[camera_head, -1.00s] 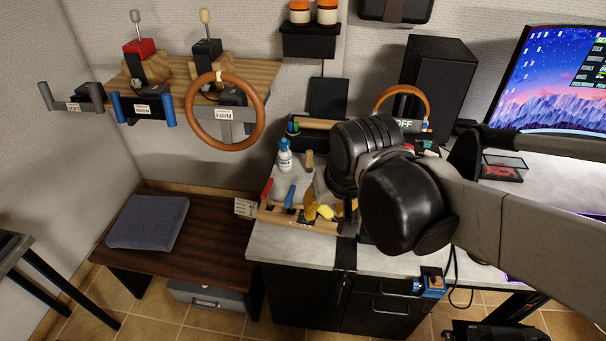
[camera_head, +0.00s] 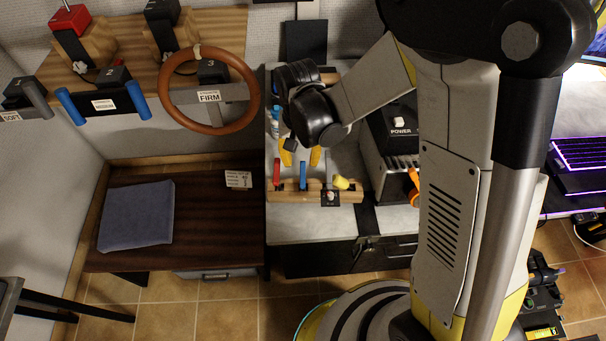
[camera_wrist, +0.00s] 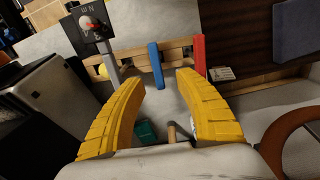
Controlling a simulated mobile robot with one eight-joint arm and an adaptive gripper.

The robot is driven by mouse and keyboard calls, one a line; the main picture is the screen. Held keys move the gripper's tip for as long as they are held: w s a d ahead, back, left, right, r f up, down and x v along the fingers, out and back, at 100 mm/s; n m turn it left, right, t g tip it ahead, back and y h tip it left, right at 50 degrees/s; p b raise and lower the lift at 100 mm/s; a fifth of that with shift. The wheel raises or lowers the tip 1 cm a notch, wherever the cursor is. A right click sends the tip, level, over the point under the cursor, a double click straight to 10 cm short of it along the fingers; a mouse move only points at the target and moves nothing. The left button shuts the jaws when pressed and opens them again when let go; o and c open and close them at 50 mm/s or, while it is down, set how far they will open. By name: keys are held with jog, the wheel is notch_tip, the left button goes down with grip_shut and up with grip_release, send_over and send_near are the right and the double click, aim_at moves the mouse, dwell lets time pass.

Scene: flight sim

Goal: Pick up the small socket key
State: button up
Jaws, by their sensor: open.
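A wooden tool rack (camera_head: 290,197) stands on the grey worktop, holding a red-handled tool (camera_head: 277,173), a blue-handled tool (camera_head: 303,174) and a yellow-ended tool (camera_head: 341,183). I cannot tell for sure which one is the small socket key. In the wrist view the blue handle (camera_wrist: 155,65) stands beyond the gap between my fingertips, with the red handle (camera_wrist: 199,54) to its right. A grey shaft (camera_wrist: 113,73) shows at the left. My gripper (camera_head: 302,158) is open and empty, its yellow fingers behind the rack; the wrist view shows both fingers (camera_wrist: 160,82).
A small panel (camera_head: 330,198) is on the rack's front. A spray bottle (camera_head: 274,122) stands to the left of my wrist. A black power box (camera_head: 392,135) is close on the right.

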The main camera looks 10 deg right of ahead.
aim_at(303, 173)
jog(key=f, duration=0.2)
jog(key=f+b, duration=0.1)
jog(key=f, duration=0.1)
jog(key=f+b, duration=0.1)
jog(key=f, duration=0.1)
jog(key=shift+s+d, duration=0.25)
jog(key=shift+s, duration=0.1)
jog(key=shift+r, duration=0.15)
grip_shut()
